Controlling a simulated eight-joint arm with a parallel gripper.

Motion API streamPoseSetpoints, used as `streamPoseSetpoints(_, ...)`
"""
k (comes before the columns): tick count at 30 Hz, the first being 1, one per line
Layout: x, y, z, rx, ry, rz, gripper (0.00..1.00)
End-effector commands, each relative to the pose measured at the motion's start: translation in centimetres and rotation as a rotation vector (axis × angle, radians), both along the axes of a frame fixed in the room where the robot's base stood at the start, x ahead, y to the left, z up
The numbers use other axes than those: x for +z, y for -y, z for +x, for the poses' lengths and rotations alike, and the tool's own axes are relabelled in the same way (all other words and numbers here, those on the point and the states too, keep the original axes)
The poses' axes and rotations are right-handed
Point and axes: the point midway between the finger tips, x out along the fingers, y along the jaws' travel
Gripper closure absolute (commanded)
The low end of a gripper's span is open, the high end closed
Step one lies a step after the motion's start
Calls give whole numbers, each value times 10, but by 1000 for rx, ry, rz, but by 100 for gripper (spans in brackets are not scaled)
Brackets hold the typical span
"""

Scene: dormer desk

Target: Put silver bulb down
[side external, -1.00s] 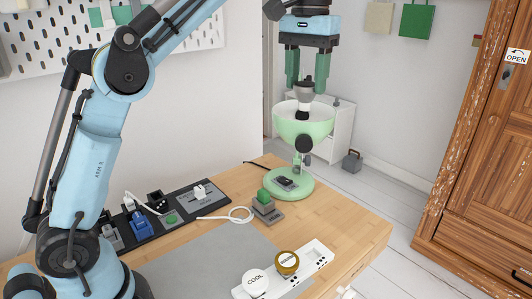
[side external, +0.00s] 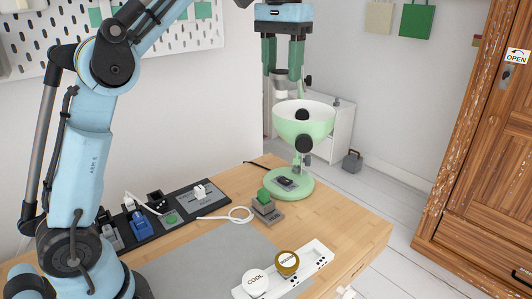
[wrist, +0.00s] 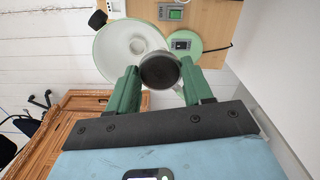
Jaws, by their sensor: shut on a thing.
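My gripper (side external: 283,76) is shut on the silver bulb (side external: 280,88), holding it up beside the rim of the lamp's bowl-shaped green shade (side external: 303,122). The shade's far left rim overlaps it in the side external view, so the bulb's lower end is hidden. In the wrist view the bulb (wrist: 160,70) shows its round dark end between the green fingers, with the open shade (wrist: 128,45) beyond it to the left. The lamp stands on a round green base (side external: 297,192). A white tray (side external: 318,255) at the desk's front holds a white bulb marked COOL (side external: 255,283) and a gold bulb (side external: 287,262).
A grey block with a green top (side external: 266,207) and a white cable (side external: 238,214) lie left of the lamp base. A dark panel with switches (side external: 170,214) runs along the back. A grey mat (side external: 205,262) has free room. A wooden cabinet (side external: 485,160) stands right.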

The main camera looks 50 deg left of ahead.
Motion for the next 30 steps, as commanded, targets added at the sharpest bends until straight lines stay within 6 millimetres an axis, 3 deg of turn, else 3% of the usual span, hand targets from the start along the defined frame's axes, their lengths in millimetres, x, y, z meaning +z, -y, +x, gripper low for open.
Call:
streamPoseSetpoints(1,1,-15,-9,-10,0,0,67)
streamPoseSetpoints(6,-4,-49,-39,-67,0,0,67)
streamPoseSetpoints(12,-27,-58,-71,-56,0,0,67)
streamPoseSetpoints(23,-109,19,-103,305,0,0,67)
streamPoseSetpoints(30,-160,65,-134,564,0,0,67)
